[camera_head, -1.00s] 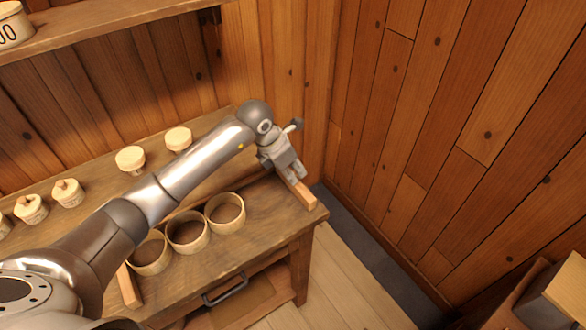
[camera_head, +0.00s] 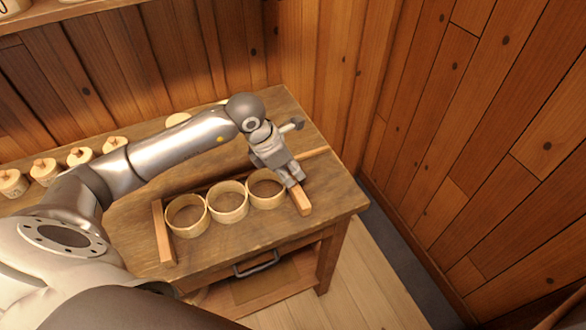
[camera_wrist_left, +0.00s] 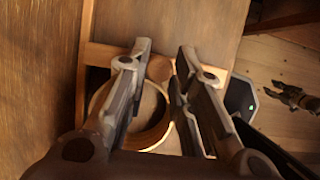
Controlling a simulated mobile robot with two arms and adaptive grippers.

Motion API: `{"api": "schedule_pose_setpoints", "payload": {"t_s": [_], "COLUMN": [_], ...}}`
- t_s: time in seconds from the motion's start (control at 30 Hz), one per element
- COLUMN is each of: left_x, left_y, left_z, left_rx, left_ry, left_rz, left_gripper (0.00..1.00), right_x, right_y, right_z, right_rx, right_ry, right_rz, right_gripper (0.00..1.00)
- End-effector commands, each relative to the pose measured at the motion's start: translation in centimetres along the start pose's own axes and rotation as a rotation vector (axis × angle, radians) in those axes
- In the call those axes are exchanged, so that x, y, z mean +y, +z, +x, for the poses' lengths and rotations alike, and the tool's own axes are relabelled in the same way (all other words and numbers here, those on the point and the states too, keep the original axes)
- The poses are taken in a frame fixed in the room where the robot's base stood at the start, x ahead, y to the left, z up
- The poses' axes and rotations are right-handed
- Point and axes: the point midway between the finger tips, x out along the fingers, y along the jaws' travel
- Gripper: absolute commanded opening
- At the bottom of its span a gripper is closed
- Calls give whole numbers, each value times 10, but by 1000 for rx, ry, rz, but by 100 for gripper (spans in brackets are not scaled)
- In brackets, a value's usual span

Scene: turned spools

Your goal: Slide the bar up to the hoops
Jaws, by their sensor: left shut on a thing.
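Three round wooden hoops, left (camera_head: 171,226), middle (camera_head: 228,217) and right (camera_head: 265,204), stand in a row on the workbench, side by side. The wooden bar (camera_head: 301,203) lies just right of the right hoop. My left gripper (camera_head: 295,183) is shut on this bar from above and hides its far part. I cannot tell whether the bar touches the right hoop. In the left wrist view one hoop (camera_wrist_left: 94,105) shows beneath the fingers. My right gripper (camera_wrist_left: 290,95) seems to show small and dark over the floor there; its jaw state is unclear.
A second wooden bar (camera_head: 163,235) lies left of the hoops. A thin rail (camera_head: 314,154) runs behind them. Several lidded spools (camera_head: 80,156) stand at the bench's back, partly behind my arm. The wooden wall (camera_head: 470,130) rises to the right. The bench's front right corner is clear.

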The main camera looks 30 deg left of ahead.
Motion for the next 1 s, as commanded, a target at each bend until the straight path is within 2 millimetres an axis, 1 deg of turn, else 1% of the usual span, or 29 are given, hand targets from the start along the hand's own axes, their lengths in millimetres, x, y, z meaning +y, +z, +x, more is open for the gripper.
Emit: {"api": "schedule_pose_setpoints", "payload": {"t_s": [0.03,0.07,0.2,0.23,0.47,0.53,0.67,0.77,1.0], "left_x": [2,2,1,1,1,1,1,2,2], "left_y": [1,1,1,1,1,1,1,1,1], "left_z": [-1,-1,-1,-1,0,-1,-11,-28,-80], "left_rx": [-2,-2,-2,-2,-1,-1,-2,-2,-3], "left_ry": [4,4,3,3,1,1,2,5,7], "left_rz": [0,0,0,0,0,0,0,2,2], "left_gripper": [0,23,41,44,44,44,44,44,44], "right_x": [0,0,1,1,2,5,4,3,2], "right_y": [1,1,2,2,4,6,5,4,3], "right_z": [0,0,0,0,0,0,0,0,0], "right_rx": [-1,-2,-2,-3,-5,-9,-7,-6,-5], "right_ry": [0,0,1,1,2,6,4,3,2], "right_rz": [0,0,0,-1,-1,-3,-3,-2,-1], "right_gripper": [40,40,40,40,40,40,40,40,40]}}
